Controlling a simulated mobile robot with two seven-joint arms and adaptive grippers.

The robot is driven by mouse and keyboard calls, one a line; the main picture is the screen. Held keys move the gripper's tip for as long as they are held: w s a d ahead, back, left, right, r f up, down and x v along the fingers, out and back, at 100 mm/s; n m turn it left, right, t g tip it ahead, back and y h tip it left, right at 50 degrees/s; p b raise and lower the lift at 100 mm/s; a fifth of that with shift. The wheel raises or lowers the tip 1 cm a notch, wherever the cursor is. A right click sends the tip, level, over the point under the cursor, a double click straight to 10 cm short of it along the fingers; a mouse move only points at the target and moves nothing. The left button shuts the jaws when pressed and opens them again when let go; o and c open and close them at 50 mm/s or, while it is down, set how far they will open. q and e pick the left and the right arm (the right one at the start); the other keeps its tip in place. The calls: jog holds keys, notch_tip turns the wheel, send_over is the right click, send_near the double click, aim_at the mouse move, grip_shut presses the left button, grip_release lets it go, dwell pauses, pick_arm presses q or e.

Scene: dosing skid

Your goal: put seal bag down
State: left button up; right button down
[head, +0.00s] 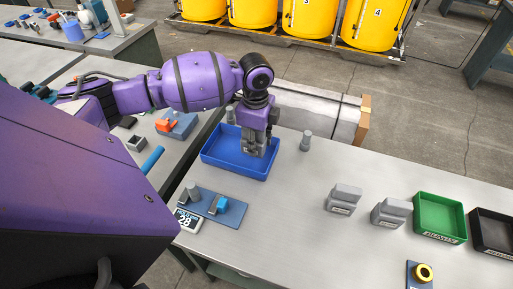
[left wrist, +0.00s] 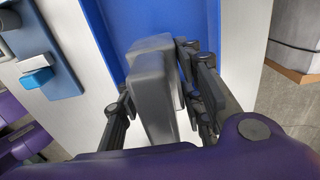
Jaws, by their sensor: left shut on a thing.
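My left gripper (head: 255,146) is shut on a grey seal bag (left wrist: 156,92), which sits between its black fingers in the left wrist view. In the head view the gripper points down over the right part of a blue tray (head: 221,164). The tray's blue floor also shows behind the bag in the left wrist view (left wrist: 120,20). I cannot tell whether the bag touches the tray floor. My right gripper is not in view.
A grey cylinder (head: 306,140) stands beside the blue tray. A blue fixture plate (head: 231,213) lies in front. The table's middle is clear.

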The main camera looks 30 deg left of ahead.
pick_arm(q)
jog(key=shift+w+a+f, duration=0.1)
jog(key=shift+w+f, duration=0.05)
jog(key=shift+f, duration=0.1)
jog(key=shift+w+f, duration=0.1)
jog(key=shift+f, duration=1.45)
jog(key=shift+f, duration=0.1)
jog(key=o, duration=1.2)
jog(key=shift+f, duration=0.1)
jog(key=shift+c, duration=0.2)
notch_tip(320, 180, up, 12)
jog(key=shift+r, duration=0.2)
